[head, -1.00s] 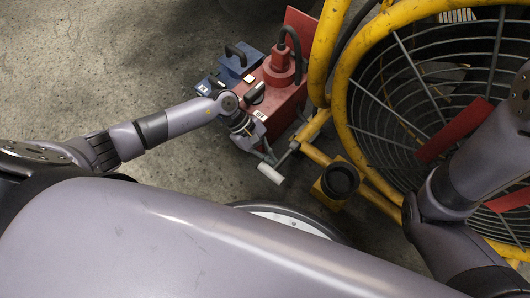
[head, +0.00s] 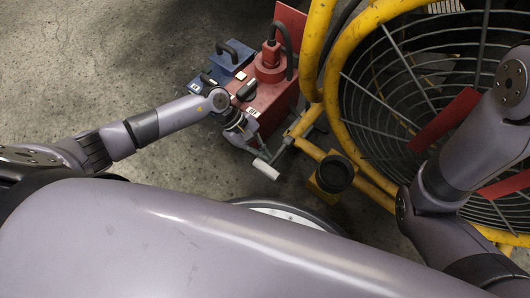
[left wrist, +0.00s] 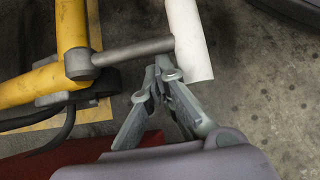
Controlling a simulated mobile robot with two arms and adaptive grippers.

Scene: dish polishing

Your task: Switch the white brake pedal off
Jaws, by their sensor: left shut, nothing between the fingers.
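The white brake pedal (head: 266,170) sticks out on a grey rod beside the yellow frame, low in front of the red box. It shows large in the left wrist view (left wrist: 187,38), joined by the rod to a yellow post. My left gripper (head: 259,155) is shut and empty, close by the pedal. In the left wrist view its fingertips (left wrist: 160,72) are together just below the rod and beside the pedal's lower end. I cannot tell whether they touch it. My right arm shows at the right, but its gripper is out of view.
The red box (head: 272,100) with a plug and cable stands behind my left gripper, with a blue box (head: 228,68) beside it. The yellow-framed fan (head: 337,110) fills the right. A black round cap (head: 334,174) is right of the pedal. Floor at left is clear.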

